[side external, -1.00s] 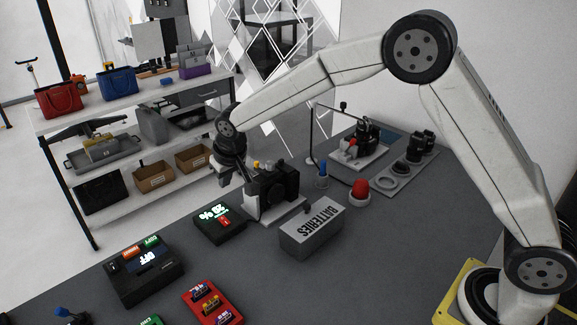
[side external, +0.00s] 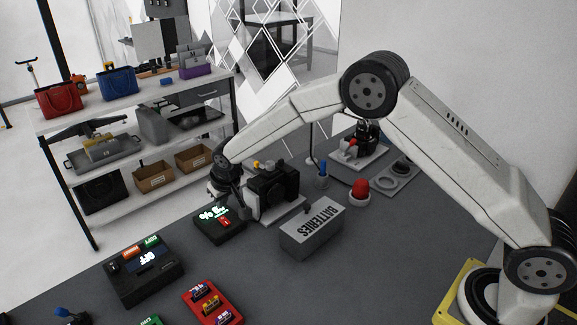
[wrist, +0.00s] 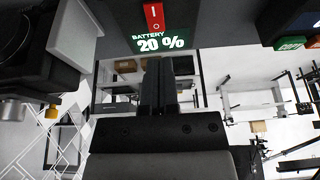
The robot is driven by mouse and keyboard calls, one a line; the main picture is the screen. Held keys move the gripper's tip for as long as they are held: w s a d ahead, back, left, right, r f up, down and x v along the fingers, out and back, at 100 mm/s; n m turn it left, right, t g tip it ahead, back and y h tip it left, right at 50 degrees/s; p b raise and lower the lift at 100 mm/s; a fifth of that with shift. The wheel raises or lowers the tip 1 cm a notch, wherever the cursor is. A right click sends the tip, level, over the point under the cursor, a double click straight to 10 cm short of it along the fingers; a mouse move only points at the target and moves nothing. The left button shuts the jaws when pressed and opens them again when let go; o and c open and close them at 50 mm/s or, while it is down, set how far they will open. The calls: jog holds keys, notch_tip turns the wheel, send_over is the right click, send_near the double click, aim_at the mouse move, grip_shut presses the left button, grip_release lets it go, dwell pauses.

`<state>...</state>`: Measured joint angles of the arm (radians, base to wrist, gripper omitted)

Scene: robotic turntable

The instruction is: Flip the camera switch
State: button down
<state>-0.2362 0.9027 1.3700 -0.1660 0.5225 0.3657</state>
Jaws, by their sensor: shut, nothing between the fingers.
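The black camera (side external: 272,188) stands on a light base on the dark table; part of it also shows at the left of the wrist view (wrist: 38,60). Beside it lies a flat black box (side external: 230,233) with a lit battery display, which reads 20 % in the wrist view (wrist: 160,44). A red switch (wrist: 154,15) marked I and O sits by the display; it also shows in the side view (side external: 224,221). My gripper (wrist: 160,65) is shut and empty, its tips pointing at the display side of the box. I cannot tell whether they touch it.
The grey BATTERIES box (side external: 306,240) stands right of the camera. A black console (side external: 145,285) and a red panel (side external: 193,298) lie at the front left. A red button (side external: 360,187) is behind. Shelves (side external: 135,128) stand beyond the table edge.

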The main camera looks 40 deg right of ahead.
aim_at(224, 222)
jog(key=shift+s+x, duration=0.15)
jog(key=shift+x, duration=1.05)
jog(key=shift+s+x, duration=0.15)
jog(key=shift+x, duration=1.1)
jog(key=shift+f, duration=0.2)
jog(key=shift+f, duration=0.15)
jog(key=shift+s, duration=0.2)
jog(key=shift+s+f, duration=0.1)
jog(key=shift+s, duration=0.45)
